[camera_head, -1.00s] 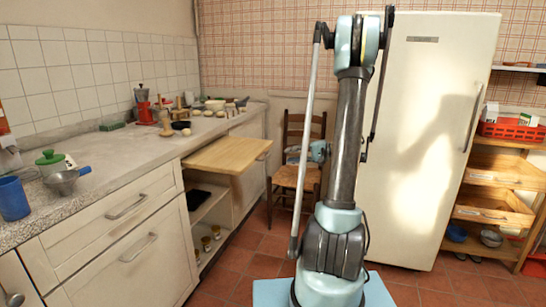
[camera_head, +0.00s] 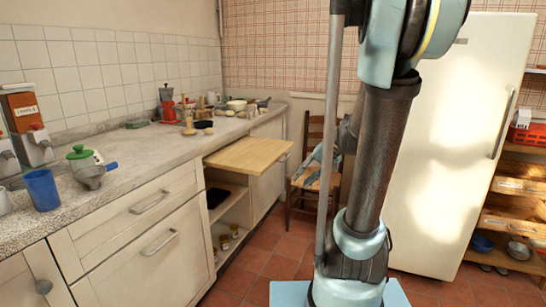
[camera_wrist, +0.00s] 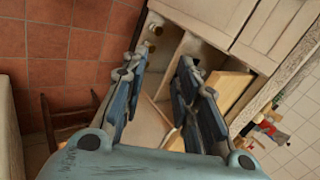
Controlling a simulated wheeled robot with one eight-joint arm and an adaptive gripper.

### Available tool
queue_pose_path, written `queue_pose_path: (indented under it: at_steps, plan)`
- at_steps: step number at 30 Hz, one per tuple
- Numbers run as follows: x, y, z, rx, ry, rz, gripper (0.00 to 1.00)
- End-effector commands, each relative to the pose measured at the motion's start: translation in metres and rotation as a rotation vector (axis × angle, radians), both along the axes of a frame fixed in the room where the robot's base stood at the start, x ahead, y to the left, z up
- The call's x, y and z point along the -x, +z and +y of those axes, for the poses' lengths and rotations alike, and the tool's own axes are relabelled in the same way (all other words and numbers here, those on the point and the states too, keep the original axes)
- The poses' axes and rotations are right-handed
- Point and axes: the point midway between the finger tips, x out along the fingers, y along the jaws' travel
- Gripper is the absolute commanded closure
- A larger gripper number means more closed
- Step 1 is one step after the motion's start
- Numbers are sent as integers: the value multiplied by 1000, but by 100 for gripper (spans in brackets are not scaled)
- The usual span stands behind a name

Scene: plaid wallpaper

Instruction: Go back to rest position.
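My gripper (camera_wrist: 161,66) shows in the wrist view. Its two blue fingers stand apart, with a clear gap and nothing held between them. It points toward the open lower cabinet and the floor, apart from both.
The counter (camera_head: 125,183) on the left bears a blue cup (camera_head: 42,190) and other kitchenware. A wooden board (camera_head: 249,154) juts out over an open cabinet. A chair (camera_head: 304,183) and the fridge (camera_head: 448,165) stand behind my arm. Red tiles (camera_head: 240,285) are bare in front.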

Motion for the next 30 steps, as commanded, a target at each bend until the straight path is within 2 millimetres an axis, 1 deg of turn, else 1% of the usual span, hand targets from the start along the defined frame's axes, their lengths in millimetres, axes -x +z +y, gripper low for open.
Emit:
queue_pose_path:
  at_steps: [1, 8, 14, 18, 24, 30]
  plan:
    - [13, -2, 1, 30, 10, 2, 72]
    - [62, -15, -8, 185, 46, 6, 72]
    - [103, -30, -20, 319, 81, 5, 72]
    - [129, -40, -32, 413, 105, -3, 72]
    - [162, -56, -52, 546, 141, -16, 72]
    - [182, -68, -69, 642, 167, -30, 72]
